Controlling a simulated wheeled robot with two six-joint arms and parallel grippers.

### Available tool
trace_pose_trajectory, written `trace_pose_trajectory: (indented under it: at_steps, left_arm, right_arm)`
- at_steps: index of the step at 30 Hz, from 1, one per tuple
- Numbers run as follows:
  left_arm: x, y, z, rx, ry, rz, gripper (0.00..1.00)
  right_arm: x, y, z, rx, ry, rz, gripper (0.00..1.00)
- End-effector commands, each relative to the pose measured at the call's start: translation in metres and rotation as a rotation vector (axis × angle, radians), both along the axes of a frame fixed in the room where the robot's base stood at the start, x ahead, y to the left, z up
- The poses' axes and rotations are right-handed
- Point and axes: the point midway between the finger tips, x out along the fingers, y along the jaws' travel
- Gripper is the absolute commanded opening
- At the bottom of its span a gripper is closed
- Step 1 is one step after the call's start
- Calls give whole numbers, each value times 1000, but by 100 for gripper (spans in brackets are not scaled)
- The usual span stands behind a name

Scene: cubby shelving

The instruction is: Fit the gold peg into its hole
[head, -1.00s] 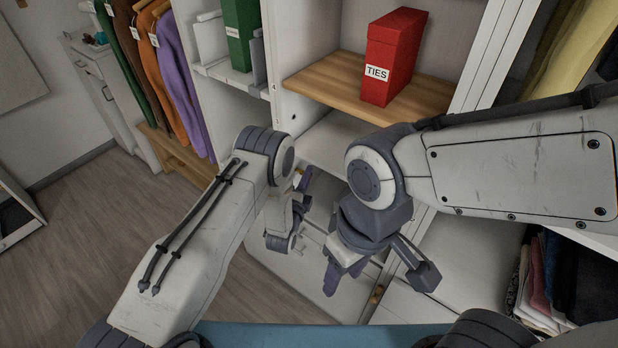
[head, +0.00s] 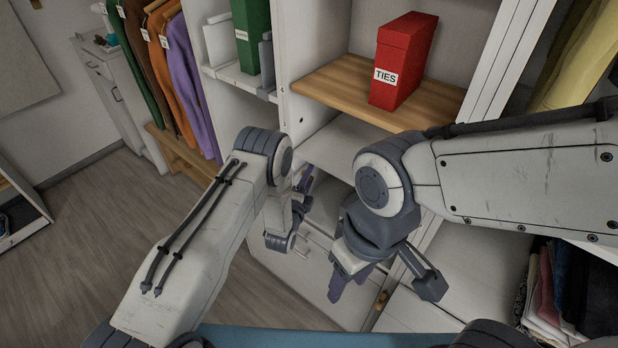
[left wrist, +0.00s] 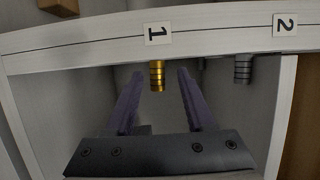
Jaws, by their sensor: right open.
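The gold peg (left wrist: 157,76) shows in the left wrist view, just below the label 1 on the white shelf edge. My left gripper (left wrist: 160,74) is open, with one purple finger on each side of the peg and a visible gap to each. A hole for the peg cannot be made out. In the head view my left gripper (head: 306,182) is low in front of the shelving, largely hidden by its own wrist. My right gripper (head: 348,282) is open and lower, pointing down, with no object visible in it.
A silver peg (left wrist: 243,69) sits below the label 2, right of the gold one. A wooden block (left wrist: 58,6) is at the wrist view's top left. A red TIES box (head: 400,65) stands on a wooden shelf (head: 325,85). Open floor (head: 120,230) lies left.

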Motion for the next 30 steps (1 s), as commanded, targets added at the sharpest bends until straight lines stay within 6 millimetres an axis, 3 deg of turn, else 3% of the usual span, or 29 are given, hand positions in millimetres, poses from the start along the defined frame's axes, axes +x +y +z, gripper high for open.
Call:
trace_pose_trajectory:
  at_steps: [8, 21, 30]
  left_arm:
    - [-10, 3, -2, 1, 4, 0, 55]
    - [-85, 24, -3, 1, 4, 0, 55]
    - [-101, 29, 0, 0, 0, 0, 55]
  right_arm:
    - [0, 0, -3, 0, 0, 0, 50]
    - [0, 0, -20, 0, 0, 0, 50]
    - [0, 0, -22, 0, 0, 0, 50]
